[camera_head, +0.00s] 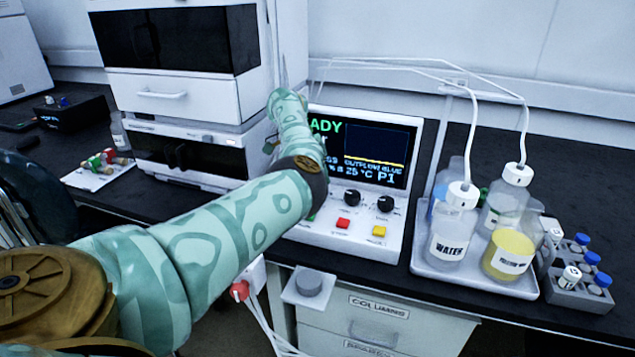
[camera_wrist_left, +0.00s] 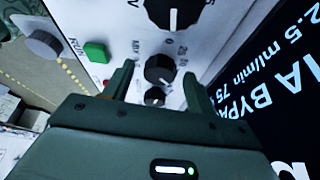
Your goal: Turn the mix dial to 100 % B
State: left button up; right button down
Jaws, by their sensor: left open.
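The console (camera_head: 318,233) stands on the bench with its lit screen (camera_head: 375,150); my left arm covers its left part in the head view. In the left wrist view a black dial with a white pointer line (camera_wrist_left: 159,69), beside a partly covered label starting "MI" and scale marks, lies between the fingertips of my left gripper (camera_wrist_left: 158,73). The gripper is open, a finger on each side of the dial; I cannot tell whether either touches it. That dial and the gripper's fingers are hidden behind my arm in the head view. My right gripper is not in view.
A smaller black knob (camera_wrist_left: 155,96) sits between the fingers, and a larger dial (camera_wrist_left: 172,13) and green RUN button (camera_wrist_left: 95,52) are close by. More knobs (camera_head: 385,203), a red button (camera_head: 343,223) and a yellow button (camera_head: 379,231) show. Right stands a bottle tray (camera_head: 420,262).

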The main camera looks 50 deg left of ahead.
pick_arm(q)
jog(key=p+v, duration=0.2)
jog(key=v, duration=0.5)
jog(key=shift+r, duration=0.15)
